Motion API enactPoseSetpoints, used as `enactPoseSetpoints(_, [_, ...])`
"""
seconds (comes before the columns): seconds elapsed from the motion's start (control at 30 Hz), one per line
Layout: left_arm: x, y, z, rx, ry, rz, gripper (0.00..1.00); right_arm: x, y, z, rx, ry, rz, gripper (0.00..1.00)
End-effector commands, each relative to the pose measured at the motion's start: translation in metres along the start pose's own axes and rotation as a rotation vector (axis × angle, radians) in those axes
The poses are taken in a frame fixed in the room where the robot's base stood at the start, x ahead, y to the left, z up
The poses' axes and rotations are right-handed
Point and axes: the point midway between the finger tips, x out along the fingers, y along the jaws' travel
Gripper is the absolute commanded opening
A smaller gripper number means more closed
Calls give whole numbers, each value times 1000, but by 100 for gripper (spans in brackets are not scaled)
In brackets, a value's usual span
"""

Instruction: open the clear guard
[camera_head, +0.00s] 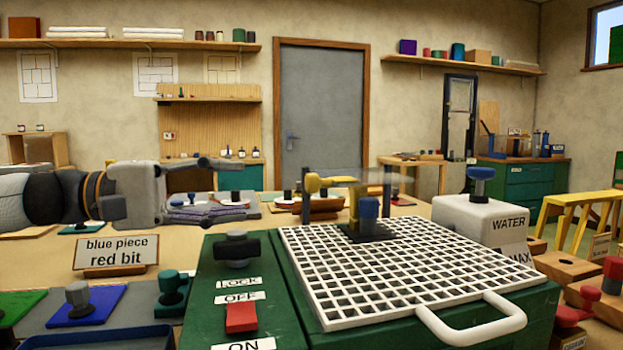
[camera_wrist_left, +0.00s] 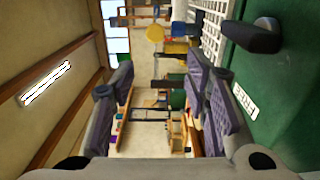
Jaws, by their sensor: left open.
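The clear guard (camera_head: 372,181) is a faint see-through sheet lying about level over the grinder head in the head view; its edges are hard to make out. A yellow knob (camera_head: 313,183) sits at its left side, beside dark posts. The blue and yellow grinder head (camera_head: 368,208) stands on the white grid. My left gripper (camera_head: 243,188) is open and empty, left of the yellow knob and apart from it, its fingers pointing right. In the left wrist view, yellow parts (camera_wrist_left: 178,47) show beyond the open fingertips. My right gripper is not in view.
The green machine box (camera_head: 285,315) carries the white grid (camera_head: 420,265), a black lock knob (camera_head: 236,249) and a red switch (camera_head: 241,317). A white water tank (camera_head: 484,217) stands at right. A "blue piece red bit" sign (camera_head: 116,252) stands below my left arm.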

Motion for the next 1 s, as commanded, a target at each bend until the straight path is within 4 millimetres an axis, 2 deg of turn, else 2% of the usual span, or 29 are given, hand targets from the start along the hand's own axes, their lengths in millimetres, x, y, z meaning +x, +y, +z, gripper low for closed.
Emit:
enactPoseSetpoints(0.07, [5, 1, 1, 1, -2, 1, 42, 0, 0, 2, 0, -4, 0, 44])
enactPoseSetpoints(0.17, [22, 1, 1, 2, -4, -1, 42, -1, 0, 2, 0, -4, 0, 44])
enactPoseSetpoints(0.4, [84, 1, 2, 2, -5, -1, 42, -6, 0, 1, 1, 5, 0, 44])
enactPoseSetpoints(0.53, [107, 1, 1, 1, -3, -1, 42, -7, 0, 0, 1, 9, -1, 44])
enactPoseSetpoints(0.7, [120, 1, 1, 1, 0, 0, 42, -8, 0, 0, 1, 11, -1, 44])
enactPoseSetpoints(0.93, [121, 0, 0, 1, 0, 0, 42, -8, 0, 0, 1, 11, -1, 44])
enactPoseSetpoints(1.0, [121, 0, 1, 1, 0, 0, 26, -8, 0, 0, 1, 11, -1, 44])
